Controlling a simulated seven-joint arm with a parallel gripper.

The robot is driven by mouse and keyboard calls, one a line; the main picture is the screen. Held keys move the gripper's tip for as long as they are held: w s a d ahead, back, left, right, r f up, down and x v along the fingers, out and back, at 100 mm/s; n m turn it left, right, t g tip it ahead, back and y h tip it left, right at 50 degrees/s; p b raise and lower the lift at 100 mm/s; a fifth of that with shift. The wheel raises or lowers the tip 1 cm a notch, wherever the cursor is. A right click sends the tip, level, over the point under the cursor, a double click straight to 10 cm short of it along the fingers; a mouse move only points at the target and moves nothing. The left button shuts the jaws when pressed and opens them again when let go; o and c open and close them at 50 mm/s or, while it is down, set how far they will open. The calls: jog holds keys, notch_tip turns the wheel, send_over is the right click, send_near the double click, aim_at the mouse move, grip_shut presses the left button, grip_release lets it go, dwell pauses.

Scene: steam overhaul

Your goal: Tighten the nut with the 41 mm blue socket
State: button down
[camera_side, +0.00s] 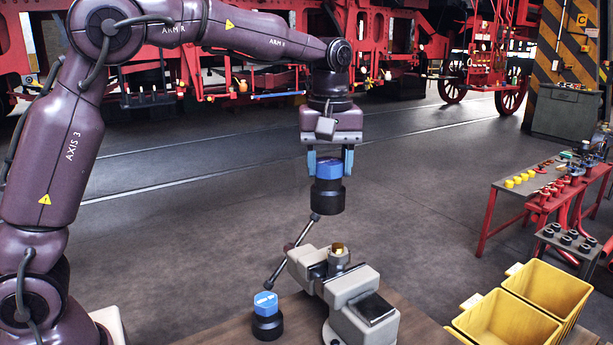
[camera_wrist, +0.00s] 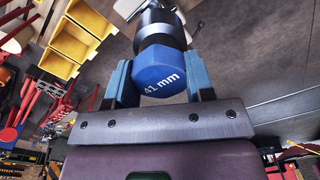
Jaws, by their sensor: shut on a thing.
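My gripper (camera_side: 330,164) is shut on a socket (camera_side: 329,197) with a blue hex top and a black lower body. In the wrist view the blue top of this socket (camera_wrist: 158,72) reads "41 mm" between the two blue fingers. It hangs upright above the vise (camera_side: 352,285), clear of it. A brass-coloured nut (camera_side: 338,249) sits at the top of the vise jaws, below and slightly right of the held socket. A second blue-topped socket (camera_side: 267,318) stands on the bench left of the vise; its marking is too small to read.
The vise handle (camera_side: 293,250) slants up left of the jaws, its knob just under the held socket. Yellow bins (camera_side: 507,320) stand at the lower right. A red-legged tool table (camera_side: 500,187) stands at the right. A red locomotive frame (camera_side: 240,75) is behind.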

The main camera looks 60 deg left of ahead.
jog(key=w+a, duration=0.2)
jog(key=w, duration=0.3)
jog(key=shift+s+a+f, duration=0.1)
jog(key=shift+s+f, duration=0.05)
jog(key=shift+f, duration=2.2)
jog(key=shift+s+f, duration=0.1)
jog(key=shift+f, duration=2.25)
jog(key=shift+f, duration=2)
jog(key=c, duration=1.3)
grip_release()
grip_shut()
jog(key=m, duration=0.4)
